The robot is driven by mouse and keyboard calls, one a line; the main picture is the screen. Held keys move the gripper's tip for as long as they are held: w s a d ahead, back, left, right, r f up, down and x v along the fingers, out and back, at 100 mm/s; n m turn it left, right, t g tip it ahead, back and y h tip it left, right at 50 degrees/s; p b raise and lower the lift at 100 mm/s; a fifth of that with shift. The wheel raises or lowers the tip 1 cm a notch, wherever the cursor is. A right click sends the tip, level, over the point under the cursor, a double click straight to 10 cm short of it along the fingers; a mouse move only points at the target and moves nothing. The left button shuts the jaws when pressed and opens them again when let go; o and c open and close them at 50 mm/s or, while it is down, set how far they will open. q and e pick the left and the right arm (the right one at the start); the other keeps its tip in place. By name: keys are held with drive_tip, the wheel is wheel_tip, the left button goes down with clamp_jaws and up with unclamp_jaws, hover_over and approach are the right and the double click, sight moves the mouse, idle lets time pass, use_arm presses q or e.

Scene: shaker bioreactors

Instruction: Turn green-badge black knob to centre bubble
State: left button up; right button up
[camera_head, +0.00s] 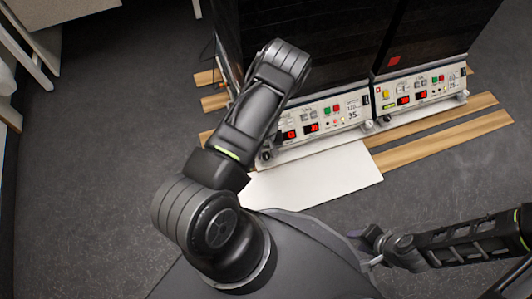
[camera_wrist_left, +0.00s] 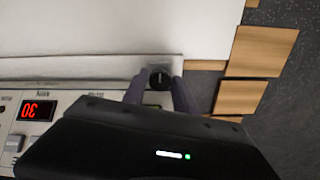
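A round black knob (camera_wrist_left: 160,80) with a pale pointer line shows in the left wrist view, at the panel's edge. My left gripper (camera_wrist_left: 158,92) has one finger on each side of the knob, and the fingers stand apart. I cannot tell whether they touch it. In the head view my left arm hides its own fingertips beside the left shaker unit's front panel (camera_head: 350,113).
A second shaker unit with a red badge (camera_head: 393,62) and its own control panel (camera_head: 425,90) stands to the right. A white board (camera_head: 320,180) and wooden planks (camera_head: 440,140) lie in front and below. The dark floor at left is clear.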

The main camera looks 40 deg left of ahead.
use_arm(q)
clamp_jaws()
drive_tip(key=shift+m, duration=0.7)
drive_tip(key=shift+o, duration=2.1)
unclamp_jaws()
drive_tip(key=shift+r, duration=0.1)
